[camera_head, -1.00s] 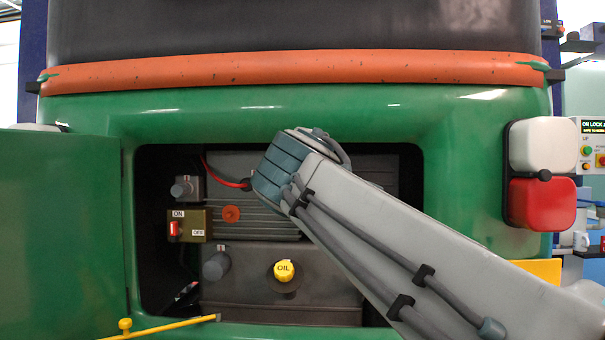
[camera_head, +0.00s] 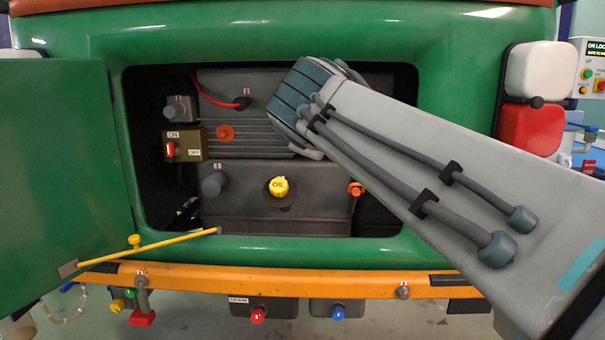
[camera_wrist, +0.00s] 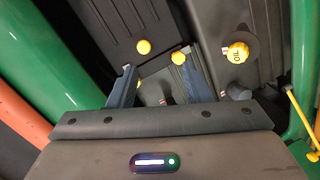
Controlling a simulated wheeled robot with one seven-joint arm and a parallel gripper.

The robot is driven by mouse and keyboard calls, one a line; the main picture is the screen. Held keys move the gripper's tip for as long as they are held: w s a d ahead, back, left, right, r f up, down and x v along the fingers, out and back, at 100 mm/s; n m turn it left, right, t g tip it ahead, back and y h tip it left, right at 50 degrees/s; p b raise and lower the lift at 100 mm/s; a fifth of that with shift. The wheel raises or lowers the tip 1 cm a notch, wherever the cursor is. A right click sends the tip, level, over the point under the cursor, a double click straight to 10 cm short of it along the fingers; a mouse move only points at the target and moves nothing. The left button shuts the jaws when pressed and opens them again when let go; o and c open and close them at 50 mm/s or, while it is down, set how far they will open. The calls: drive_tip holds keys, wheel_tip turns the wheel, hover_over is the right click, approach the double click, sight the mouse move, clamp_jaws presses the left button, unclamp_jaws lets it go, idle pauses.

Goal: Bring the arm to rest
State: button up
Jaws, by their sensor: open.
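My grey arm (camera_head: 430,150) reaches in from the lower right, and its blue-grey ribbed elbow end (camera_head: 300,92) is in front of the open engine compartment (camera_head: 385,215). My gripper (camera_wrist: 156,78) shows in the wrist view with its two blue-grey fingers apart and nothing seen between them. It faces dark engine parts, with the yellow OIL cap (camera_wrist: 238,52) to its right and two small yellow round parts near the fingertips. In the head view my gripper is hidden behind the arm. The OIL cap (camera_head: 279,186) sits upright on the lower engine block.
The green compartment door (camera_head: 65,150) stands open at left. A yellow rod (camera_head: 160,244) crosses the lower left of the opening. An ON/OFF switch box (camera_head: 186,144) is inside. Below run an orange bumper (camera_head: 250,280) and the DRAIN box (camera_head: 262,308). A red-and-white lamp (camera_head: 532,128) is at right.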

drive_tip(key=s+d+f+m+g+p, duration=0.3)
drive_tip(key=d+f+m+g+p, duration=0.15)
drive_tip(key=d+f+p, duration=0.2)
drive_tip(key=s+d+f+m+g+y+p, duration=0.1)
drive_tip(key=s+f+m+g+p, duration=0.3)
drive_tip(key=s, duration=0.5)
drive_tip(key=s+d+f+m+g+p, duration=0.4)
drive_tip(key=s+f+p, duration=0.3)
drive_tip(key=s+p, duration=0.1)
drive_tip(key=shift+s+f+y, duration=0.3)
drive_tip(key=shift+s+y, duration=0.05)
drive_tip(key=shift+y, duration=0.05)
drive_tip(key=shift+c, duration=1)
drive_tip(key=shift+d, duration=0.1)
